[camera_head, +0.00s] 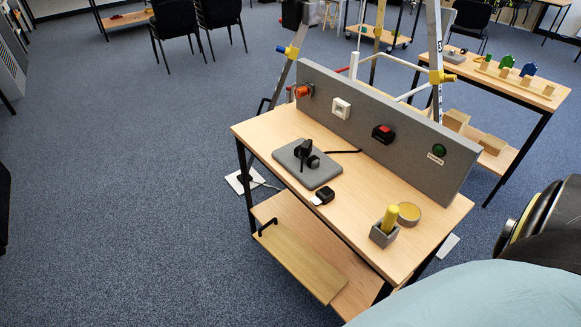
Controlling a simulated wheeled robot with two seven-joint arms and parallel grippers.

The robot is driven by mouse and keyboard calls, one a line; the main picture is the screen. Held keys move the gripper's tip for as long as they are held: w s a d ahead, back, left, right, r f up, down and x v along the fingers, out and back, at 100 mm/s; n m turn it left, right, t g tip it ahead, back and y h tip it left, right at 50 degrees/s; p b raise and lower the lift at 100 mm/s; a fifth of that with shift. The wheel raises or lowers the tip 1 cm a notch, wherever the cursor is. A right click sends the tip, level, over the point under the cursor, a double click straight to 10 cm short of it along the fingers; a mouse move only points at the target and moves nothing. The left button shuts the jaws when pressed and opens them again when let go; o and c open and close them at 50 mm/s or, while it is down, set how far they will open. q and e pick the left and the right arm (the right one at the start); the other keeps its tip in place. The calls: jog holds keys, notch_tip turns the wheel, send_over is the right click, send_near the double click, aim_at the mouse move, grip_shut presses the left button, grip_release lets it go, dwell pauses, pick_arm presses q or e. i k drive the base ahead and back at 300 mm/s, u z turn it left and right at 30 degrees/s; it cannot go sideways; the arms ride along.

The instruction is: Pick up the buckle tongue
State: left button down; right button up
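The buckle tongue looks to be the small black piece with a pale metal tip (322,196), lying on the wooden table (262,130) near its front edge. Its pale tip points to the lower left. A black block with a red top (383,133), which looks like the buckle, is fixed to the grey upright panel (425,140) behind it. Neither of my grippers shows in this view, and nothing is touching the black piece.
A grey plate with a black fixture (307,163) sits left of the piece, with a black cable behind. A grey holder (384,234) with a yellow cylinder and a round tan-topped tin (409,214) stand to the right.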

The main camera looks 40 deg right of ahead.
aim_at(324, 195)
jog(key=i, duration=2.6)
jog(key=z, duration=3.1)
